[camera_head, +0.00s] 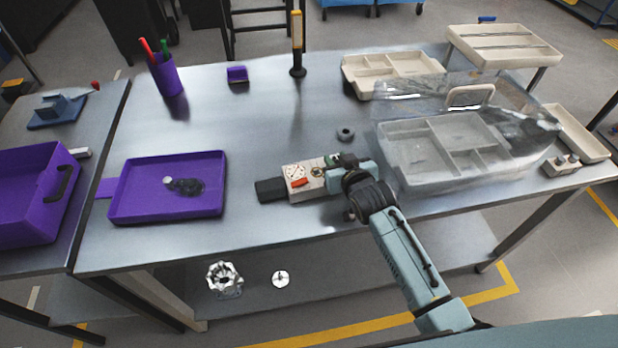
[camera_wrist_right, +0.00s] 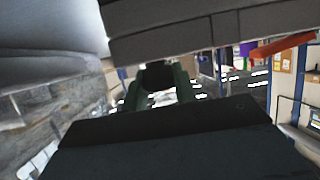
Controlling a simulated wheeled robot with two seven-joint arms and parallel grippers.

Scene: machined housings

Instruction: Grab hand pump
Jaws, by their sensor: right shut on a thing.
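What looks like the hand pump (camera_head: 305,179) is a pale block with a round dial, a red lever and a black end piece (camera_head: 270,189) to its left. It is near the front middle of the metal table in the head view. My right gripper (camera_head: 333,163) is at its right end and shut on it. In the right wrist view, the green fingers (camera_wrist_right: 160,92) are around a dark part, with a pale block (camera_wrist_right: 205,28) and a red bar (camera_wrist_right: 285,46) above. I cannot tell whether the pump touches the table. My left gripper is not in view.
A purple tray (camera_head: 119,208) holding a small metal part (camera_head: 185,185) lies left. A clear-covered divided box (camera_head: 405,163) stands close on the right. A dark ring (camera_head: 345,134), a purple pen cup (camera_head: 166,76) and a yellow-black post (camera_head: 297,45) are farther back. The table's middle is mostly clear.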

